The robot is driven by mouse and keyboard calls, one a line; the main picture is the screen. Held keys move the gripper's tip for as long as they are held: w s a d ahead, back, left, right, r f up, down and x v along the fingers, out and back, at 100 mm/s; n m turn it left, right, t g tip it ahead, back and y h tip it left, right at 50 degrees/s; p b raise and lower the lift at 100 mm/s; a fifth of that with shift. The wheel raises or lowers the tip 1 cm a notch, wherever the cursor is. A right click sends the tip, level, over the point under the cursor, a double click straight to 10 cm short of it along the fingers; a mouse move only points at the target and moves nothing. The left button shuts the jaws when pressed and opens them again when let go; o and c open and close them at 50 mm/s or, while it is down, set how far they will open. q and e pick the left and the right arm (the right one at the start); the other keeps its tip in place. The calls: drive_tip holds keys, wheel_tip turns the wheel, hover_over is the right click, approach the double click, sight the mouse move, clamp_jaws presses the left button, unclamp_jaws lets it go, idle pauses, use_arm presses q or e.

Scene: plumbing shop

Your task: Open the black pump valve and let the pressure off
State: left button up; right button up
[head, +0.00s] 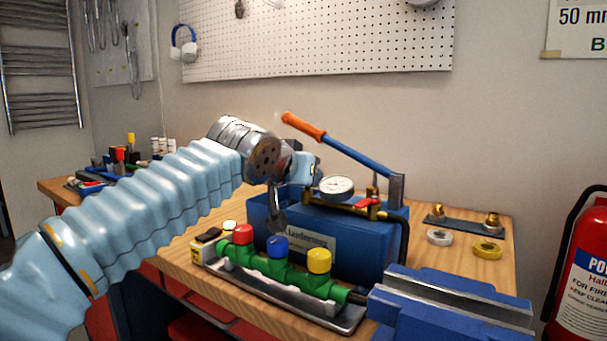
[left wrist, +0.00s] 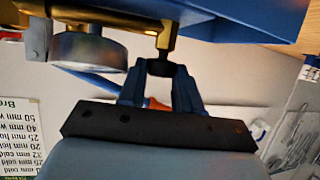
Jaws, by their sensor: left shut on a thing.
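The blue test pump (head: 350,233) stands on the wooden bench with a round pressure gauge (head: 336,187) and a brass manifold on top. In the left wrist view the black pump valve (left wrist: 160,68) is a small dark knob on the brass fitting (left wrist: 166,38), beside the gauge (left wrist: 90,52). My left gripper (left wrist: 159,84) is shut on this knob, with one blue finger on each side. In the head view my left gripper (head: 308,170) is behind the gauge's left side, and the black valve is hidden there. My right gripper is not in view.
The pump lever (head: 345,153) with its orange grip rises close to my left gripper. A red-handled valve (head: 366,203) is on the manifold. A green manifold (head: 270,268) with coloured caps lies in front, and a blue vise (head: 450,305) is at front right.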

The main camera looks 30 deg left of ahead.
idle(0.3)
use_arm(q)
drive_tip(key=o, duration=0.7)
drive_tip(key=shift+o, duration=0.2)
drive_tip(key=shift+f, duration=0.1)
